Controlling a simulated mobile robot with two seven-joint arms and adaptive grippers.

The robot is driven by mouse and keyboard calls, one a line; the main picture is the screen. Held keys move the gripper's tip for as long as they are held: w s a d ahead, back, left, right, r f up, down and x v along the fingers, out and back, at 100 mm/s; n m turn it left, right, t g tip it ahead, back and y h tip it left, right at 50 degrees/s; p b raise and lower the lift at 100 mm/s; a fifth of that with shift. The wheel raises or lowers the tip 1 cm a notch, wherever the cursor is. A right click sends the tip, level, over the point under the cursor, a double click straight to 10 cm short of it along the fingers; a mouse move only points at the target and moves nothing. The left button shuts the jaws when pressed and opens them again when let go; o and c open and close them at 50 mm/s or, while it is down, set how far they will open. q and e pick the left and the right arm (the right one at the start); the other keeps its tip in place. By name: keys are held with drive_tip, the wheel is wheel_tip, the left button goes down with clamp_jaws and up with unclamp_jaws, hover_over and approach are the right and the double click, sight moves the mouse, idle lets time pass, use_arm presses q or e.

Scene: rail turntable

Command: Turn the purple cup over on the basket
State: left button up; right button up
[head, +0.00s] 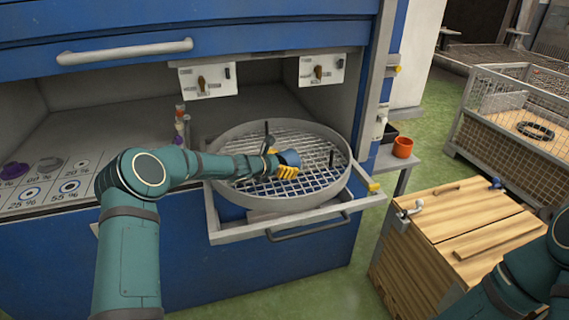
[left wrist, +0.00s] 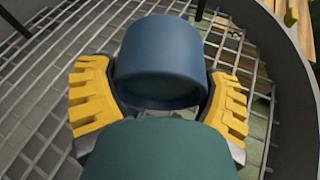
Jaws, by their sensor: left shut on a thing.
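My left gripper (head: 284,170) is over the round wire-mesh basket (head: 222,181), which stands on a pulled-out grey frame. Its yellow fingers are closed around a dark blue cup (head: 290,157). In the left wrist view the cup (left wrist: 160,55) sits between both yellow finger pads of the gripper (left wrist: 160,100), with the mesh behind it. I cannot tell whether the cup touches the mesh. A purple object (head: 14,171) lies on the marked shelf at the far left; its shape is unclear. My right arm shows at the lower right, its gripper out of view.
An orange cup (head: 403,147) stands on a small side shelf right of the basket. A wooden-topped box (head: 470,225) is nearer, and a wire cage (head: 520,110) stands behind it. Thin dark posts (head: 331,158) rise inside the basket. Small bottles (head: 179,125) stand behind my left arm.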

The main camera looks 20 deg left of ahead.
use_arm(q)
drive_tip(key=shift+f, duration=0.35)
drive_tip(key=shift+f+b, duration=0.3)
drive_tip(key=shift+f, duration=0.15)
idle(0.5)
drive_tip(key=o, duration=1.1)
drive_tip(key=shift+c, duration=0.2)
drive_tip(key=v, duration=1.2)
drive_tip(key=shift+f, duration=0.1)
